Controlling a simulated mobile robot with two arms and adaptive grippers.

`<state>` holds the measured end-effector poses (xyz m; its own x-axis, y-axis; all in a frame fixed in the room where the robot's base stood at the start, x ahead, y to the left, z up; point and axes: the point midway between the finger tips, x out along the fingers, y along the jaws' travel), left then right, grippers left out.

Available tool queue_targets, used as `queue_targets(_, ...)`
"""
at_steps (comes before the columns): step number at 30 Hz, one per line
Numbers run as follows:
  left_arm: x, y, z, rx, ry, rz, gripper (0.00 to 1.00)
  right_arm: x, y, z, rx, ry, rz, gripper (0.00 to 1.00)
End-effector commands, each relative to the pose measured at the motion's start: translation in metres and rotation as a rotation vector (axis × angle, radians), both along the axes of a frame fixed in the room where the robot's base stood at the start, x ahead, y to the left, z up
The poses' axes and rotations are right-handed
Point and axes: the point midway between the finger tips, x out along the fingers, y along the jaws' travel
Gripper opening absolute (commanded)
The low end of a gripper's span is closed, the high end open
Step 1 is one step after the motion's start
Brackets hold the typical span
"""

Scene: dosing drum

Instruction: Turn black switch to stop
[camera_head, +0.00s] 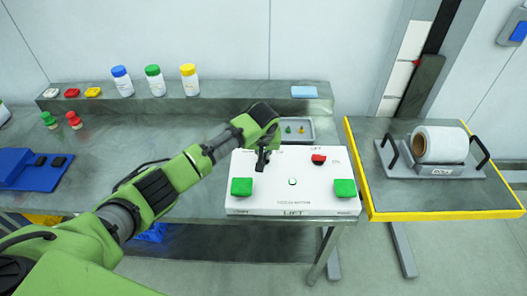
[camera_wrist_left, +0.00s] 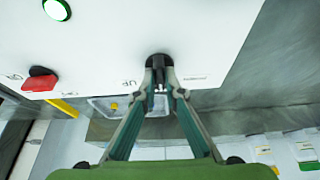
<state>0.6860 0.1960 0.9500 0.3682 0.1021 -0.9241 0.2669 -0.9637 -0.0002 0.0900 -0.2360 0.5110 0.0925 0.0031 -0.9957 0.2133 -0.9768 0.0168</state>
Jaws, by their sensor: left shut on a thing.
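The white control box (camera_head: 280,198) stands on the bench in the head view. My left gripper (camera_head: 262,162) reaches down to its back left part. In the left wrist view the black switch (camera_wrist_left: 158,61) is a round dark knob on the white panel (camera_wrist_left: 130,30). The fingers of my left gripper (camera_wrist_left: 159,88) are shut on the switch. In the head view the gripper hides most of the switch, and its exact angle cannot be told. My right gripper is in neither view.
The box also bears a red switch (camera_head: 318,158), two green blocks (camera_head: 241,187) (camera_head: 345,188) and a small round button (camera_head: 292,182). A grey tray (camera_head: 309,134) lies behind it. A yellow-edged table (camera_head: 400,215) with a white roll (camera_head: 440,144) stands at right. Bottles line the back shelf.

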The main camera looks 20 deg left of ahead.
Motion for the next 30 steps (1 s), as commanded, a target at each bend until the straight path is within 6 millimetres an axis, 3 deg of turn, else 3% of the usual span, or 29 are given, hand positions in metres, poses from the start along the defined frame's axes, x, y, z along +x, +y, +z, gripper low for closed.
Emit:
queue_targets(13,0.0005,0.0001,0.0000,0.000,-0.002,0.011,0.00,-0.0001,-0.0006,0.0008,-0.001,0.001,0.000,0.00)
queue_targets(15,0.0006,0.0002,0.0000,0.000,-0.002,0.011,0.25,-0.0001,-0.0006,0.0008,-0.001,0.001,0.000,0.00)
queue_targets(16,0.0006,0.0002,0.0000,0.000,-0.002,0.011,0.26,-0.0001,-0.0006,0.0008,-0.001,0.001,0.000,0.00)
queue_targets(30,-0.0024,-0.0011,0.0090,-0.001,-0.002,0.009,0.26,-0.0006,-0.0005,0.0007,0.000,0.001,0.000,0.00)
